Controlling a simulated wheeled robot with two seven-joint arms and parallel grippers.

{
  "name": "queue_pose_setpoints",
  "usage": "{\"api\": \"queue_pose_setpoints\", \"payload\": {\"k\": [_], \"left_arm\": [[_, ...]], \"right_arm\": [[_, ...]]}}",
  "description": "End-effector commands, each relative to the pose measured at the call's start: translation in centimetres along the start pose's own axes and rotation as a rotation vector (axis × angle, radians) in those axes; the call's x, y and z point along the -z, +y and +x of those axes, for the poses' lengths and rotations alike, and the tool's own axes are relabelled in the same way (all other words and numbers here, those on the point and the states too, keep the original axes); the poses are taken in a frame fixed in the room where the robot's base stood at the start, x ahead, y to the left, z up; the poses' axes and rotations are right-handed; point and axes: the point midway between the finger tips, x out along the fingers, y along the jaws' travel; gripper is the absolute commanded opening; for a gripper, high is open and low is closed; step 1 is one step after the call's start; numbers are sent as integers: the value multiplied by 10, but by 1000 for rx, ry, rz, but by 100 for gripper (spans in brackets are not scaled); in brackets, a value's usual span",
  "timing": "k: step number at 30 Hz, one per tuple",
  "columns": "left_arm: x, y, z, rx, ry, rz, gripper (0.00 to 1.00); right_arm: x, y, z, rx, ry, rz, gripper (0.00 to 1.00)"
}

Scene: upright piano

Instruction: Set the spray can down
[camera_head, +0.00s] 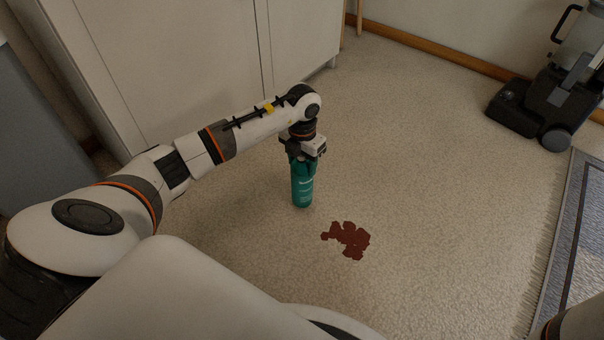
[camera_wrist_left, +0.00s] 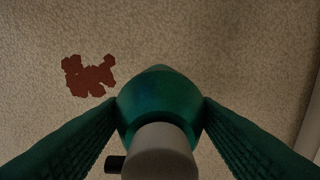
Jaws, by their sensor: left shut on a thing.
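A green spray can (camera_head: 302,188) is held upright by my left gripper (camera_head: 301,157), close to the carpet. I cannot tell whether its base touches the floor. In the left wrist view, the two fingers are shut on the green can (camera_wrist_left: 158,97) from both sides, with its pale cap and dark nozzle nearest the camera. My right gripper is not in view; only a bit of what looks like my right arm shows at the lower right.
A dark red stain (camera_head: 348,239) lies on the beige carpet (camera_head: 420,190) just right of the can. A white cabinet (camera_head: 205,60) stands behind. A vacuum cleaner (camera_head: 545,105) stands at the upper right, and a fringed blue-grey rug (camera_head: 575,245) lies at the right.

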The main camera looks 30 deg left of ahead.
Motion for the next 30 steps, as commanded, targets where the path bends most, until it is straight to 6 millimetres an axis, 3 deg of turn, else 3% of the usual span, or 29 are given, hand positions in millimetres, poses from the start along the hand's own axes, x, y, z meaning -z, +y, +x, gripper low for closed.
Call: {"api": "queue_pose_setpoints", "payload": {"k": [8, 20, 21, 24, 30], "left_arm": [[0, 0, 35, 0, 2, 0, 0], [1, -1, 37, 1, 2, 1, 0], [0, 0, 38, 1, 0, 1, 62], [0, 0, 37, 1, 0, 1, 77], [0, 0, 37, 1, 0, 1, 77]], "right_arm": [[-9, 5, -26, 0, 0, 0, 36], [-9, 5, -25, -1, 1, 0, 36], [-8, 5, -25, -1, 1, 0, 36], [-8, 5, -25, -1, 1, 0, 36], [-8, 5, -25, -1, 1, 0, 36]]}}
